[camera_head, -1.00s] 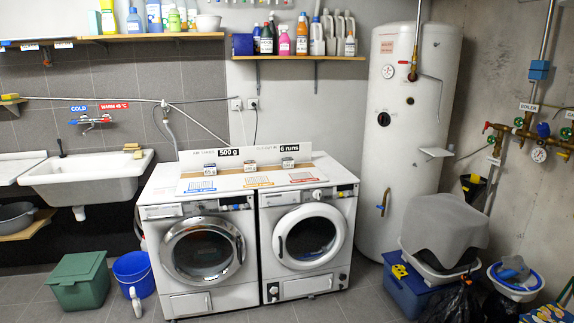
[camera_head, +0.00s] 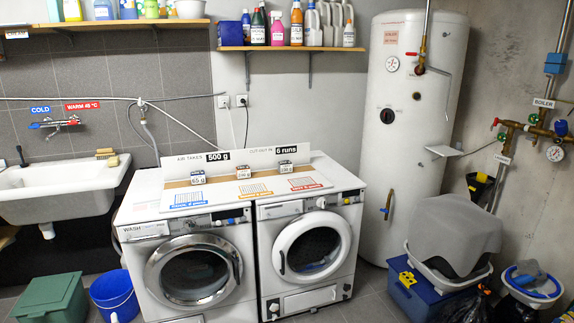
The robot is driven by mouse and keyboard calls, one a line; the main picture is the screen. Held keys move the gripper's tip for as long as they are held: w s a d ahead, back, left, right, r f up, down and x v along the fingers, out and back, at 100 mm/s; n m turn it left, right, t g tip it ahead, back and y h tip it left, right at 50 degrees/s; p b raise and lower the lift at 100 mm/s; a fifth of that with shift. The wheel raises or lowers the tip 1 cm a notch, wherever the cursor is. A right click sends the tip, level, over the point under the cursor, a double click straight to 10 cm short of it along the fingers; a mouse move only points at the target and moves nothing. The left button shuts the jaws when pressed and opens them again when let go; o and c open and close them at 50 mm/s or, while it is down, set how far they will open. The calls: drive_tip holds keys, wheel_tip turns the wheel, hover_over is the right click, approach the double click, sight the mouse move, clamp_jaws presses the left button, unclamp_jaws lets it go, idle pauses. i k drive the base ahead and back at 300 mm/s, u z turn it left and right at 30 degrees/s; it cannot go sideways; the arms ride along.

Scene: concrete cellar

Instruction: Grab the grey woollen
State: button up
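No thing is plainly recognisable as a grey woollen. A large smooth grey shape (camera_head: 457,232) sits over a white tray at the right; I cannot tell whether it is cloth or a hard cover. A small grey-blue thing (camera_head: 528,277) lies in a white and blue basin at the far right. Something bluish-grey shows dimly behind the round door glass of the right machine (camera_head: 311,250). The left machine's door glass (camera_head: 194,275) is dark. Both doors look shut. My gripper is not in view.
A blue box (camera_head: 414,297) stands under the white tray (camera_head: 446,277), with black bags beside it. A green lidded box (camera_head: 50,300) and a blue bucket (camera_head: 114,294) stand at the left. A white boiler (camera_head: 415,120) stands behind. Little floor shows.

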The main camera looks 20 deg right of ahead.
sight(285, 166)
drive_tip(key=i, duration=1.05)
drive_tip(key=u, duration=0.4)
